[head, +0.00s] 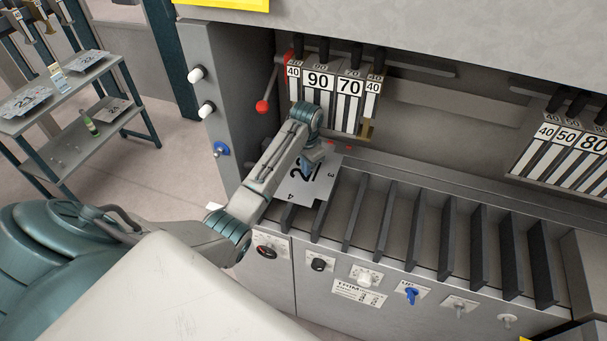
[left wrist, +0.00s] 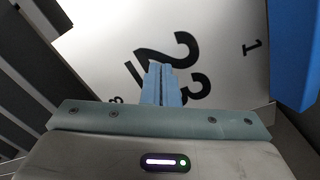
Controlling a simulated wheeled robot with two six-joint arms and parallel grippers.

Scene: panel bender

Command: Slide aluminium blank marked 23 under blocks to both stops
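The white aluminium blank (head: 318,186) marked 23 lies flat at the left end of the ribbed machine table, in front of the left group of blocks (head: 334,95), labelled 40, 90, 70 and 40. It also fills much of the left wrist view (left wrist: 105,45). My left gripper (head: 314,160) is over the blank. In the left wrist view its two blue fingers (left wrist: 162,84) are together, with their tips over the printed 23. I cannot tell whether they touch the blank. Small red parts (head: 333,143) show behind the blank below the blocks. My right gripper is not in view.
Dark upright ribs (head: 382,225) run along the table to the right. A second block group (head: 565,145) hangs at the far right. A red-knobbed lever (head: 263,106) is left of the blocks. A cart (head: 62,103) with more numbered sheets stands at the left.

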